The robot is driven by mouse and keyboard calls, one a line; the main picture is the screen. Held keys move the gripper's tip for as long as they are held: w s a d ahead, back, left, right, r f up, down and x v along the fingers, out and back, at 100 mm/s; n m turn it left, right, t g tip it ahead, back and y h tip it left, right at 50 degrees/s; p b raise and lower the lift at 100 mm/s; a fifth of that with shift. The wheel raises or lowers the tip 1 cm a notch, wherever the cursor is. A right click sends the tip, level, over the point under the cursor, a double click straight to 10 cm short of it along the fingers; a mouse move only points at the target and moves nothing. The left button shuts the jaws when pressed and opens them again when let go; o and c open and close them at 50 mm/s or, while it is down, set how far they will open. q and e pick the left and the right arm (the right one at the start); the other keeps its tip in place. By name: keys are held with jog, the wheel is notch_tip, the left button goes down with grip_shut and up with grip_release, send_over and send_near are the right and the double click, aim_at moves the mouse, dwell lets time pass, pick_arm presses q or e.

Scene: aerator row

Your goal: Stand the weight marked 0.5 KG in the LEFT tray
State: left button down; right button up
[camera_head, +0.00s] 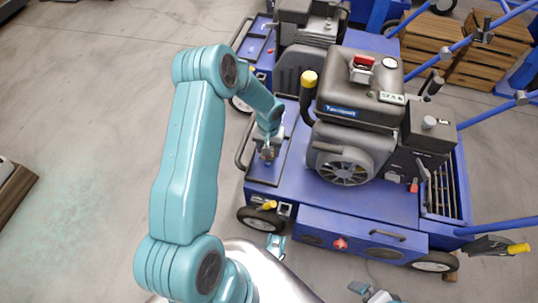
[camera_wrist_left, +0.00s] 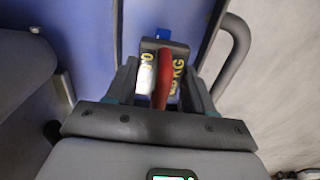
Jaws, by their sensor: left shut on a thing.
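My left gripper (camera_head: 268,152) is over the dark tray-like panel (camera_head: 266,172) on the left side of the blue aerator's deck. It is shut on a dark weight, small in the head view. In the left wrist view the weight (camera_wrist_left: 175,46) sits between the fingers of my left gripper (camera_wrist_left: 164,85). Yellow lettering shows "0" and "KG"; a red bar across the middle hides the rest. I cannot tell whether the weight's underside touches the panel.
The aerator carries a black engine (camera_head: 360,90) right of the panel. A curved grey rail (camera_wrist_left: 236,55) runs close beside the gripper in the left wrist view. A second machine (camera_head: 300,35) stands behind. Wooden crates (camera_head: 490,60) are at the back right. Open floor lies left.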

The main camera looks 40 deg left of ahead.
pick_arm(q)
notch_tip(320, 180, down, 4)
jog(key=shift+r+b, duration=0.1)
jog(key=shift+b, duration=0.55)
jog(key=shift+c, duration=2.1)
grip_release()
